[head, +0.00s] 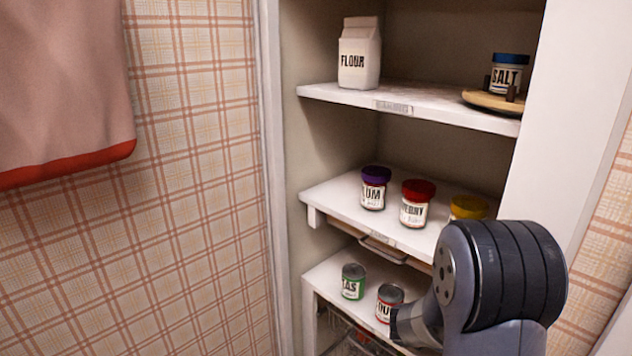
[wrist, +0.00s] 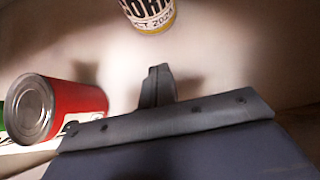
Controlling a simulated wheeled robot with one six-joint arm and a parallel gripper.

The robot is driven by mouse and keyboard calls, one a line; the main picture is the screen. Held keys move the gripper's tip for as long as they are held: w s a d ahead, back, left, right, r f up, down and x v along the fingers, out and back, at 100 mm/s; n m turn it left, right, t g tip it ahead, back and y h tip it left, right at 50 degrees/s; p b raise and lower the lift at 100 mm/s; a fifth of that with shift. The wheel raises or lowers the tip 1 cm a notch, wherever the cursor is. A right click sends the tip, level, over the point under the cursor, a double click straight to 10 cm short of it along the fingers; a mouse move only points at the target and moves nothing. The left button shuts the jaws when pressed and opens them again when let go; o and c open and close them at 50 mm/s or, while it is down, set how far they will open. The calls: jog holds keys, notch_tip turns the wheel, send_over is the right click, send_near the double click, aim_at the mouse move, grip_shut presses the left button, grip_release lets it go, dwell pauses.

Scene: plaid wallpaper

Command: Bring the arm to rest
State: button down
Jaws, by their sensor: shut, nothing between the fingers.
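My arm (head: 500,280) reaches into the pantry from the lower right in the head view. It covers part of the lower shelf, and my gripper's fingertips cannot be made out there. In the wrist view my gripper (wrist: 158,82) shows as dark fingers closed together, with nothing between them. A red can (wrist: 75,112) lies to the left of the fingers in that view, and a yellow-labelled can (wrist: 150,12) is above them. Both look apart from the fingers.
The lower shelf holds a green can (head: 353,282) and a red-labelled can (head: 388,303) close to my arm. Purple-lidded (head: 374,188), red-lidded (head: 417,204) and yellow-lidded (head: 468,207) jars stand above. Flour (head: 359,55) and salt (head: 508,75) are on top. Open room lies left, before the plaid wall.

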jog(key=w+d+p, duration=0.1)
jog(key=w+d, duration=0.2)
jog(key=d, duration=0.1)
jog(key=shift+w+r, duration=0.15)
jog(key=shift+w, duration=0.2)
jog(key=s+a+b, duration=0.1)
jog(key=s+a, duration=0.4)
jog(key=shift+s+a+b, duration=0.3)
jog(key=shift+a+b, duration=0.1)
